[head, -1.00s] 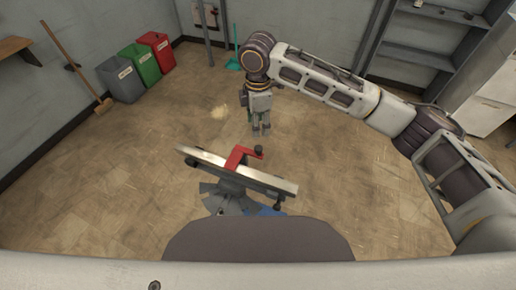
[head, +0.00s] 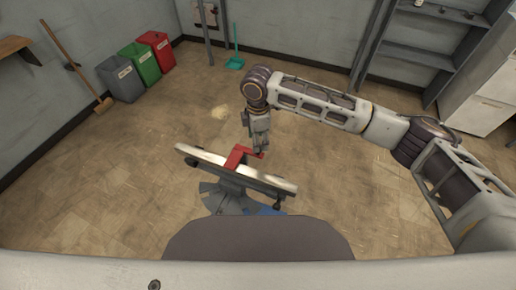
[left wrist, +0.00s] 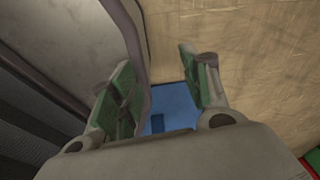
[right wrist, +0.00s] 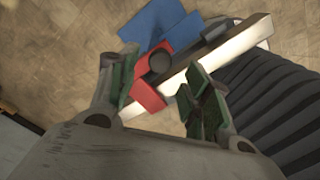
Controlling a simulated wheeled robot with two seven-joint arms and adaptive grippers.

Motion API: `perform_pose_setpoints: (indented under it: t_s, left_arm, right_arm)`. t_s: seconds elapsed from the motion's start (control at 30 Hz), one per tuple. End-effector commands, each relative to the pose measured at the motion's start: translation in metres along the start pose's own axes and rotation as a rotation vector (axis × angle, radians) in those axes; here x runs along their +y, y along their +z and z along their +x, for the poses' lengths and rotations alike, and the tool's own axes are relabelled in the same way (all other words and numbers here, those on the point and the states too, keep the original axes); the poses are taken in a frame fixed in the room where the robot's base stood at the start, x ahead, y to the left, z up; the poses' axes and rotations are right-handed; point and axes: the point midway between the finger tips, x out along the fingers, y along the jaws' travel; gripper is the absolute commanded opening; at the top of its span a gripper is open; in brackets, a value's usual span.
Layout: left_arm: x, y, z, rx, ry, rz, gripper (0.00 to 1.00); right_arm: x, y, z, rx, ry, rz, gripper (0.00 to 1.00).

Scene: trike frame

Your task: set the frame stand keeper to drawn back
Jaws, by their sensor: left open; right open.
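The red frame stand keeper (head: 238,156) is a bent bracket across the long pale bar (head: 205,158) of the stand. A dark round knob sits at its far right end. My right gripper (head: 260,150) points down at this knob in the head view. In the right wrist view the right gripper (right wrist: 158,74) is open. The dark knob (right wrist: 160,60) and red keeper (right wrist: 148,92) appear between and just beyond its fingers; contact cannot be told. My left gripper (left wrist: 158,62) is open and empty in the left wrist view, and is out of the head view.
The stand's grey base (head: 228,199) and a blue part (head: 265,210) lie below the bar. A blue surface (left wrist: 175,108) shows beyond my left fingers. Bins (head: 140,66), a broom (head: 75,65) and shelves (head: 425,45) stand by the walls.

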Motion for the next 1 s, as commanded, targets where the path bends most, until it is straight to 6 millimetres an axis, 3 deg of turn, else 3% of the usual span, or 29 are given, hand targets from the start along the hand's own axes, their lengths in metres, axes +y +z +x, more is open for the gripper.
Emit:
perform_pose_setpoints:
  t_s: [0.4, 0.6, 0.87, 1.0]
  left_arm:
    - [-0.007, 0.021, -0.001, -0.024, -0.007, 0.005, 0.47]
    - [-0.011, 0.028, -0.001, -0.033, -0.011, 0.007, 0.47]
    - [-0.011, 0.018, 0.0, -0.021, -0.012, 0.006, 0.47]
    - [-0.009, 0.009, 0.0, -0.01, -0.009, 0.004, 0.47]
  right_arm:
    - [0.0, 0.0, 0.049, 0.0, 0.0, 0.001, 0.49]
    - [0.0, 0.0, 0.057, -0.001, 0.0, 0.001, 0.49]
    - [0.0, 0.0, 0.057, 0.0, 0.0, 0.0, 0.49]
    - [0.0, 0.0, 0.057, 0.0, 0.0, 0.0, 0.33]
